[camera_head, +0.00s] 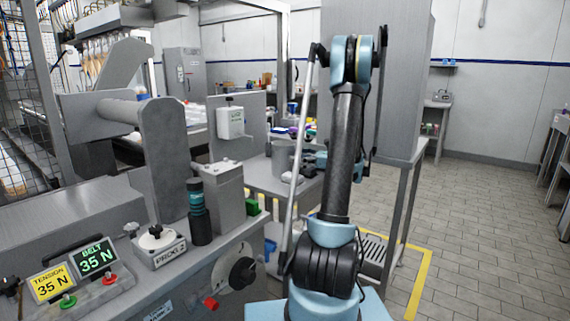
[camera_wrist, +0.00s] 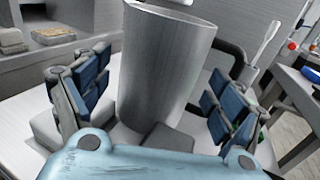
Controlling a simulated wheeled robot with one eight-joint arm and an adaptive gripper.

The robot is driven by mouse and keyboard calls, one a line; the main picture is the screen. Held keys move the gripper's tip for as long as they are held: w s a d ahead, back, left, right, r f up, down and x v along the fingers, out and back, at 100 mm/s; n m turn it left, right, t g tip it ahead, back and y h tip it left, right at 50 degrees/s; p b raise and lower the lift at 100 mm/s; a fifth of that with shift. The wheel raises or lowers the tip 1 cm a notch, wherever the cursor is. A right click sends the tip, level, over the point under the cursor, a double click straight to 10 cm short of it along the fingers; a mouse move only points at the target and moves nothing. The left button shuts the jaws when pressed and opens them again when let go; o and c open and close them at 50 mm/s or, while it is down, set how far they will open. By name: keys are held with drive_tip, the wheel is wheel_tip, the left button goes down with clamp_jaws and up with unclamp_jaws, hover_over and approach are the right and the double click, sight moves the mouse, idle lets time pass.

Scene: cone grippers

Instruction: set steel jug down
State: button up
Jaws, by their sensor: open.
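The steel jug (camera_wrist: 165,65) is a tall grey metal cylinder with a dark handle on its right side in the wrist view. It stands slightly tilted in the picture, between the blue-padded fingers of my gripper (camera_wrist: 154,88). The fingers are spread, one on each side of the jug, with visible gaps to its wall. The jug's base is partly hidden by my gripper's inner parts, and the surface under it looks pale. In the head view my gripper (camera_head: 314,160) is small and partly hidden by my arm, over the grey bench.
A grey bench (camera_head: 262,177) with small items stands behind the machine. The machine's control panel (camera_head: 80,272) and a dark bottle (camera_head: 198,212) are on the left. A tall grey cabinet (camera_head: 405,80) is behind my arm. The tiled floor (camera_head: 480,230) at right is clear.

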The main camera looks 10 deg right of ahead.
sight(284, 156)
drive_tip(key=shift+x, duration=2.55)
drive_tip(key=shift+w+r, duration=0.1)
drive_tip(key=c, duration=1.7)
